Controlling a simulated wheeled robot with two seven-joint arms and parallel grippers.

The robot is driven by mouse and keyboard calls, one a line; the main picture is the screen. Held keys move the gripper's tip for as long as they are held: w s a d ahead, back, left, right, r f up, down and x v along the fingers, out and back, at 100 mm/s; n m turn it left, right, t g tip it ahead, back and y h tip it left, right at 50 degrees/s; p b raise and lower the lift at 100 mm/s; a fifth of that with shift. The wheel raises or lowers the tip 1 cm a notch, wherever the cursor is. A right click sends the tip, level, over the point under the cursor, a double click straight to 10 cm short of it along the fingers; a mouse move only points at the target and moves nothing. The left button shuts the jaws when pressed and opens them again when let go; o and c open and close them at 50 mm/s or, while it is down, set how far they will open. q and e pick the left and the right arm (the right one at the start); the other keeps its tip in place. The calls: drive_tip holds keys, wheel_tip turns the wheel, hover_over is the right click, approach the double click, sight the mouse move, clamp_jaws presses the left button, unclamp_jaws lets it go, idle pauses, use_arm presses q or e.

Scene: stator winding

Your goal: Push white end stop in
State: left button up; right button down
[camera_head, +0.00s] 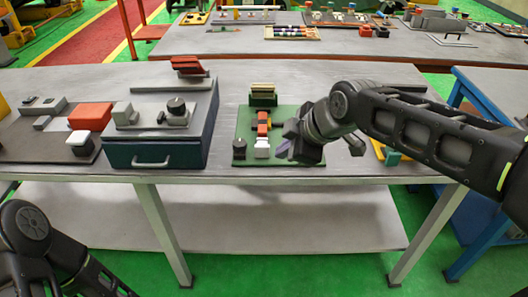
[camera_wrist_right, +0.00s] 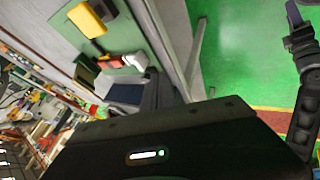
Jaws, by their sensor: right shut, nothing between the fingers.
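The white end stop (camera_head: 262,149) is a small white block near the front of the green plate (camera_head: 245,136), before an orange-red part (camera_head: 262,124). It also shows in the right wrist view (camera_wrist_right: 138,61), beside the orange-red part (camera_wrist_right: 109,62). My right gripper (camera_head: 287,147) is shut and empty, at the right side of the green plate, just right of the white end stop. Whether it touches the end stop is unclear. The dark fingers (camera_wrist_right: 142,94) show near the white block in the wrist view. My left gripper is out of view; only left arm links show.
A dark green box with a drawer handle (camera_head: 151,161) stands left of the plate. Left of it lie a red block (camera_head: 90,116) and grey parts. A yellow part (camera_head: 380,148) lies to the right, partly behind my arm. The table's front edge is close to the plate.

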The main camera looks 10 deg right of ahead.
drive_tip(key=shift+f, duration=0.1)
drive_tip(key=p, duration=0.1)
approach(260, 155)
drive_tip(key=f, duration=0.1)
drive_tip(key=w+a+f, duration=0.1)
drive_tip(key=f, duration=0.2)
drive_tip(key=shift+w+a, duration=0.15)
drive_tip(key=shift+a, duration=0.15)
drive_tip(key=shift+w+d+f, duration=0.1)
drive_tip(key=shift+w+d, duration=0.05)
drive_tip(key=shift+w, duration=0.5)
drive_tip(key=shift+w, duration=0.1)
